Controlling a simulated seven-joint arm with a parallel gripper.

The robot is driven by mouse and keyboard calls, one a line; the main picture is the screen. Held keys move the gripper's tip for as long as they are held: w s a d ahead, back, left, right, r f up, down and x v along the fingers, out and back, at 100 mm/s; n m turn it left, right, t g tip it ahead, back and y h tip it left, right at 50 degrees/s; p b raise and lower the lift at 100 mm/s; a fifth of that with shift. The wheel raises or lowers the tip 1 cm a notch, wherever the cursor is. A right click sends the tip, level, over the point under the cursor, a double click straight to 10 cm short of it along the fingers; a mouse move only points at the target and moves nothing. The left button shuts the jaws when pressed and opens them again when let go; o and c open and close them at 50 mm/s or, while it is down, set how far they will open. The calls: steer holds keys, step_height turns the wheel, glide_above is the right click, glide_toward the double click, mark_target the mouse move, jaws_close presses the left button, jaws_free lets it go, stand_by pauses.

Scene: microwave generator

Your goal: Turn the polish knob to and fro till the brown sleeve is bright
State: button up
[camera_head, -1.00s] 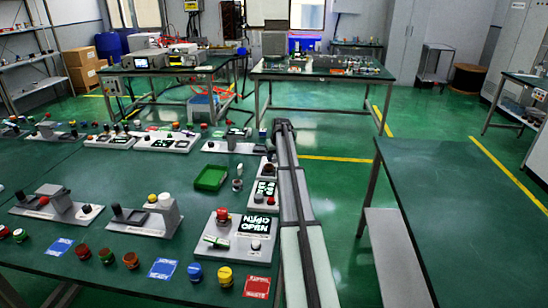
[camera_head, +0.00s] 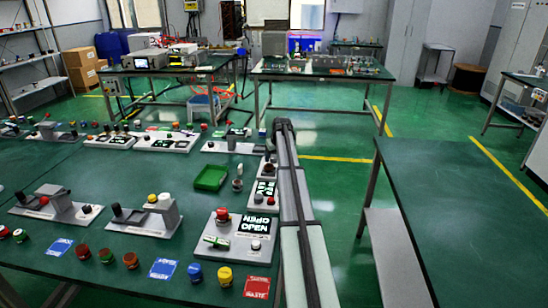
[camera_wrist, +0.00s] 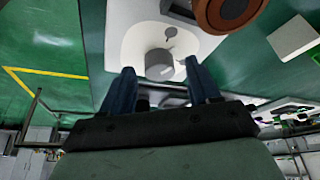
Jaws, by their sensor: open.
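In the wrist view a grey round knob (camera_wrist: 158,58) stands on a white panel (camera_wrist: 120,32). My gripper (camera_wrist: 160,67) is open, its two blue fingers spread to either side of the knob in the picture. I see a gap on both sides and cannot tell whether the fingertips reach down around it. A brown ring-shaped sleeve (camera_wrist: 215,16) with a dark centre is at the top edge, right of the knob, partly cut off. It looks dull. In the head view I cannot make out my gripper's fingers.
In the wrist view a pale block (camera_wrist: 292,38) lies at the right. In the head view, several panels with knobs and displays crowd the green table, with a green tray (camera_head: 211,177) near its middle and a red-knobbed panel (camera_head: 205,240) in front. A bare table (camera_head: 455,210) stands at the right.

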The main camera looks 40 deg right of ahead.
steer(key=v, duration=1.3)
steer(key=shift+s+r, duration=0.2)
steer(key=x, duration=1.3)
steer(key=shift+w+f, duration=0.25)
steer(key=shift+f, duration=0.1)
steer(key=c, duration=1)
steer(key=shift+c, duration=0.2)
